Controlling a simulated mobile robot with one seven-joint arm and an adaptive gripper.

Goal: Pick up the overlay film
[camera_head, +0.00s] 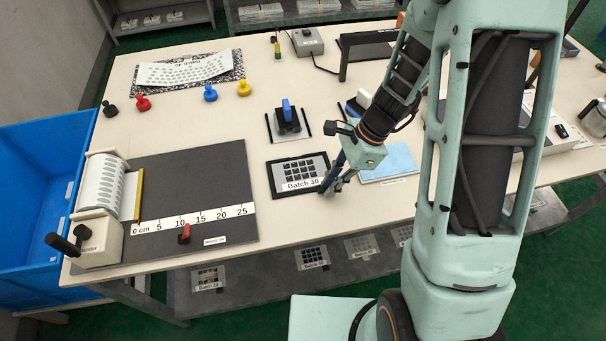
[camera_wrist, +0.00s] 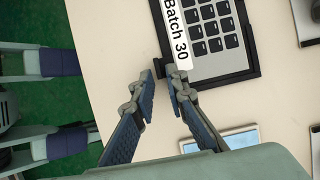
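The overlay film (camera_head: 318,163), a grey sheet with black keys and a white "Batch 30" label, lies flat in a black frame (camera_head: 272,180) near the table's front edge. In the wrist view the film (camera_wrist: 217,67) is at the upper right, with its label along its left side. My gripper (camera_head: 327,186) is low at the film's right front corner. In the wrist view my gripper (camera_wrist: 164,84) is open, with a narrow gap between its fingertips. The right fingertip overlaps the label end and frame corner; I cannot tell whether it touches.
A dark cutting board (camera_head: 200,190) with a film roll (camera_head: 103,185) is on the left. A black and blue stamp-like tool (camera_head: 287,117) stands behind the film. A light blue pad (camera_head: 395,163) lies to its right. Other films lie on the shelf below. Bare tabletop surrounds the frame's front.

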